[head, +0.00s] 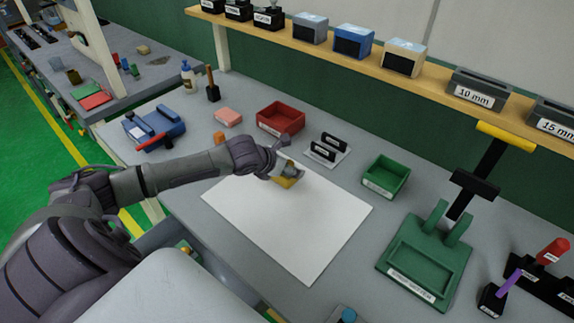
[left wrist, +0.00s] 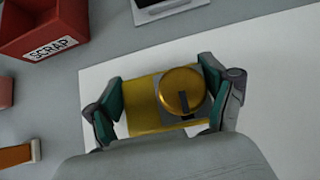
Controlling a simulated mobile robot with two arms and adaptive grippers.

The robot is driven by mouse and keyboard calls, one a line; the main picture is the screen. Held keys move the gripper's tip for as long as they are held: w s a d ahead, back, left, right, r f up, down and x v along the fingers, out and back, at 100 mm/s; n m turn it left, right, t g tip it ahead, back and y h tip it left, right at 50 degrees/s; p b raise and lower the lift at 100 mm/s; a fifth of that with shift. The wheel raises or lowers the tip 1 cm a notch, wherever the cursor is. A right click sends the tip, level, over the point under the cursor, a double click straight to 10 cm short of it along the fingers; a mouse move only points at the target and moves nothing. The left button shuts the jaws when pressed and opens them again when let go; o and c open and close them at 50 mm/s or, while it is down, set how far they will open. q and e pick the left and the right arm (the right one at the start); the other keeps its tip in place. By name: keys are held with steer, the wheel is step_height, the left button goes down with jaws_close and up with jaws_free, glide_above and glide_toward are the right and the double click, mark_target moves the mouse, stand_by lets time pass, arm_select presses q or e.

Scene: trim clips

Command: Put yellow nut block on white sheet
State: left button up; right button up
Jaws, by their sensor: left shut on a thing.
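The yellow nut block (left wrist: 146,94) has a round gold nut on its top. It sits between the two fingers of my left gripper (left wrist: 166,103), which is shut on it. In the head view the yellow nut block (head: 287,181) shows at the far left part of the white sheet (head: 292,228), partly hidden by my left gripper (head: 284,171). The white sheet also shows around the block in the left wrist view (left wrist: 278,80). I cannot tell whether the block touches the sheet. My right gripper is not in view.
A red SCRAP bin (head: 281,119) and a small rack with black pieces (head: 324,149) stand behind the sheet. A green bin (head: 386,177) is to the right, with a green fixture (head: 422,262) nearer. An orange block (head: 219,138) lies left. The sheet's near part is clear.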

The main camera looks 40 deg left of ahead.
arm_select(q)
steer(key=shift+f, duration=0.1)
steer(key=o, duration=1.2)
steer(key=shift+c, duration=0.2)
steer(key=b+v, duration=0.1)
steer(key=v, duration=1.1)
